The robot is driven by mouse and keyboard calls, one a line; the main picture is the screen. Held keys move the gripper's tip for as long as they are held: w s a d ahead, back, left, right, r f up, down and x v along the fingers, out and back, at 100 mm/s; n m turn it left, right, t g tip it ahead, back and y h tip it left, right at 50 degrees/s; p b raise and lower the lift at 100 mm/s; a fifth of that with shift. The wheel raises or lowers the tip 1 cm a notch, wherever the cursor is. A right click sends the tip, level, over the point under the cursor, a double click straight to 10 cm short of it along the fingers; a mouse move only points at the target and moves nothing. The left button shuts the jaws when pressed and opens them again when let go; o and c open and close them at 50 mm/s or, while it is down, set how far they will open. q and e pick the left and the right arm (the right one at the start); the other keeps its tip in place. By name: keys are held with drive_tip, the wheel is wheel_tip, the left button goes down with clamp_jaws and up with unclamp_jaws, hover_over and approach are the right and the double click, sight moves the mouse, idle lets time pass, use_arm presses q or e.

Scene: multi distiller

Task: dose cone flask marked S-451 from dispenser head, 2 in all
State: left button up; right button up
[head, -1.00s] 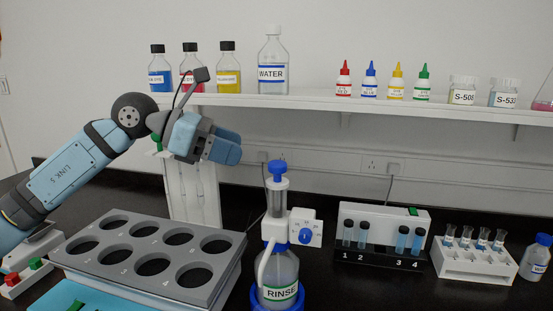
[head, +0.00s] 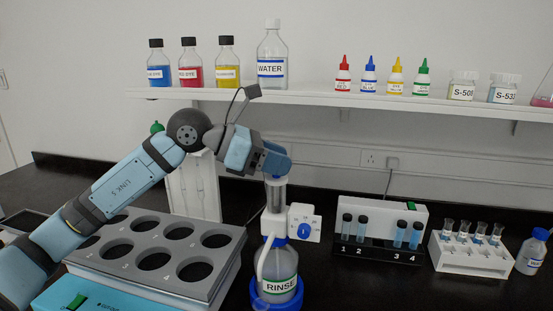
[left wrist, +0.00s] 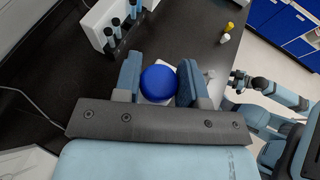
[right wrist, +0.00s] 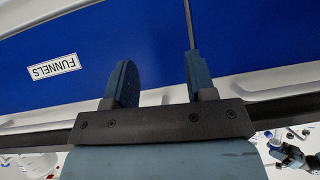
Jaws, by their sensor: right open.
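The dispenser (head: 278,270) is a clear bottle labelled RINSE in a blue base ring, with a white head and a side dial (head: 304,231). My left gripper (head: 280,164) is at its top, where the fingers hide the knob in the head view. In the left wrist view the blue round knob (left wrist: 159,82) lies between the two spread fingers, with a thin gap showing on one side. My right gripper (right wrist: 160,72) is open and empty before a blue drawer front (right wrist: 90,65) labelled FUNNELS. I see no flask marked S-451.
A grey block with several round holes (head: 145,229) stands left of the dispenser. Right of it are a rack of numbered vials (head: 382,242), a white rack (head: 470,262) and a small bottle (head: 532,253). Above, a shelf (head: 310,98) holds bottles and jars marked S-508 and S-53-something.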

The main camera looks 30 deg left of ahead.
use_arm(q)
clamp_jaws()
wheel_tip(320, 180, up, 3)
drive_tip(key=shift+f+p, duration=0.15)
drive_tip(key=shift+p, duration=0.55)
drive_tip(key=shift+r, duration=0.25)
drive_tip(key=shift+f, duration=0.1)
drive_tip(key=o, duration=0.6)
unclamp_jaws()
drive_tip(key=shift+c, duration=0.2)
use_arm(e)
drive_tip(key=shift+r, duration=0.25)
use_arm(q)
drive_tip(key=shift+a, duration=0.1)
drive_tip(key=b+v, duration=0.2)
drive_tip(key=v, duration=1.1)
drive_tip(key=shift+s+a, duration=0.2)
drive_tip(key=shift+s, duration=0.05)
use_arm(e)
drive_tip(key=shift+f, duration=0.25)
